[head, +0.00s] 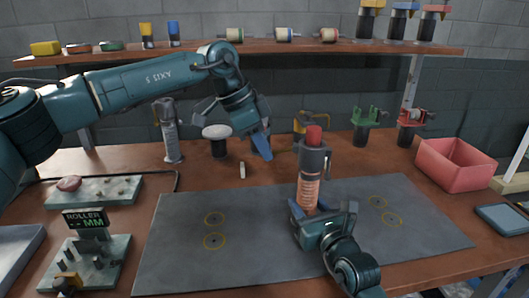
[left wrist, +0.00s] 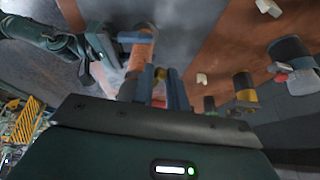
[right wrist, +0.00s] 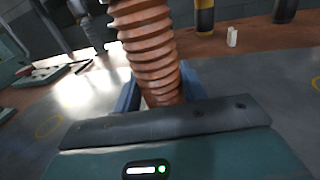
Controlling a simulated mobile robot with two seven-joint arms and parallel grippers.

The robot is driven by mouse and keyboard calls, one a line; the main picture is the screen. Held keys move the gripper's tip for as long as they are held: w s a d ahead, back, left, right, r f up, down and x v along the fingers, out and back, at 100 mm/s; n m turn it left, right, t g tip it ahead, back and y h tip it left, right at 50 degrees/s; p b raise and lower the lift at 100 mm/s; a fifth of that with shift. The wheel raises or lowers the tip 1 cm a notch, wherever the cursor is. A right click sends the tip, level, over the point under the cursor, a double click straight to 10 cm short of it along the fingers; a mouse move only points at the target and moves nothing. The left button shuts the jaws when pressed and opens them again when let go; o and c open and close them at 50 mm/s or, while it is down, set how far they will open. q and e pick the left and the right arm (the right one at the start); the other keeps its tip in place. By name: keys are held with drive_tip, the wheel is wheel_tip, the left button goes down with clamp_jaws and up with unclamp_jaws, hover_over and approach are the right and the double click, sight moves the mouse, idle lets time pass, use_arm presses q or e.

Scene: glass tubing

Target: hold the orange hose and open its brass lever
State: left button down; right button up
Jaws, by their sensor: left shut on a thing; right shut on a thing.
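The orange ribbed hose (head: 308,190) stands upright over the grey mat, with a dark grey fitting (head: 313,160) and a red cap (head: 314,135) on top. My right gripper (head: 312,212) is shut around its lower part; the right wrist view shows the orange ribs (right wrist: 148,50) between the fingers. My left gripper (head: 264,150) points down left of the fitting in the head view. In the left wrist view, a small brass-coloured piece (left wrist: 160,73), apparently the lever, shows between its close-set fingers. The fingers hide most of it, so its angle is unclear.
The grey mat (head: 180,255) is mostly clear. A pink bin (head: 455,165) is at right. A shelf (head: 270,47) spans the back.

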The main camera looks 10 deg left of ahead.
use_arm(q)
drive_tip(key=r+y, duration=0.2)
drive_tip(key=y, duration=0.1)
drive_tip(key=shift+d+y, duration=0.25)
drive_tip(key=shift+y, duration=0.05)
drive_tip(key=shift+d+r+m+t+y, duration=0.15)
drive_tip(key=shift+r+y, duration=0.25)
drive_tip(key=shift+y, duration=0.35)
drive_tip(key=shift+d+r+m+t+y, duration=0.15)
drive_tip(key=shift+r+y, duration=0.2)
drive_tip(key=shift+y, duration=0.4)
drive_tip(key=c, duration=1.4)
unclamp_jaws()
drive_tip(key=v, duration=1.2)
drive_tip(key=shift+d, duration=0.1)
